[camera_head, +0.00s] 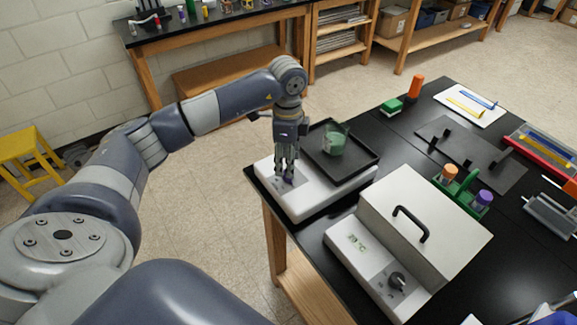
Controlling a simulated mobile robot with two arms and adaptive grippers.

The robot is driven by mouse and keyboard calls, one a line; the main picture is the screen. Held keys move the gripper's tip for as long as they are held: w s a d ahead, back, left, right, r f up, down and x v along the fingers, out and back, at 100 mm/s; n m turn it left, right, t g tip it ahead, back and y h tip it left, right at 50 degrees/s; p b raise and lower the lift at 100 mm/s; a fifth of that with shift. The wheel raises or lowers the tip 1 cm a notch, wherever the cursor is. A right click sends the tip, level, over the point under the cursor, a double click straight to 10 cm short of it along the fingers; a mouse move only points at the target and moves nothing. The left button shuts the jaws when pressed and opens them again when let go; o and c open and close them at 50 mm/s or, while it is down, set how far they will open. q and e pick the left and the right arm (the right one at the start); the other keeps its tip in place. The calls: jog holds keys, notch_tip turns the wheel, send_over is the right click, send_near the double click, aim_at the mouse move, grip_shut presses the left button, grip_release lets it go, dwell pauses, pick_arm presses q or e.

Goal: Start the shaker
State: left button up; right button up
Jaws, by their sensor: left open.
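The shaker (316,201) is a white flat box at the near left corner of the black table, with a black tray (362,171) on top. A beaker of green liquid (334,141) stands upright on the tray. My left gripper (288,180) points down over the front left part of the shaker, where its controls seem to be. It is open, with nothing seen between its fingers. The fingers hide most of that panel, and I cannot tell whether they touch it. My right gripper does not show.
A white box with a black handle (411,224) and a knob (397,281) stands right of the shaker. A green rack with capped tubes (461,190), a green block (391,106) and an orange-capped bottle (414,88) are further back. A yellow stool (27,152) stands at far left.

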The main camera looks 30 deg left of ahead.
pick_arm(q)
jog(key=f, duration=0.3)
jog(key=shift+w+p, duration=0.2)
jog(key=shift+p, duration=0.15)
jog(key=shift+f, duration=0.9)
jog(key=shift+c, duration=0.2)
jog(key=c, duration=1)
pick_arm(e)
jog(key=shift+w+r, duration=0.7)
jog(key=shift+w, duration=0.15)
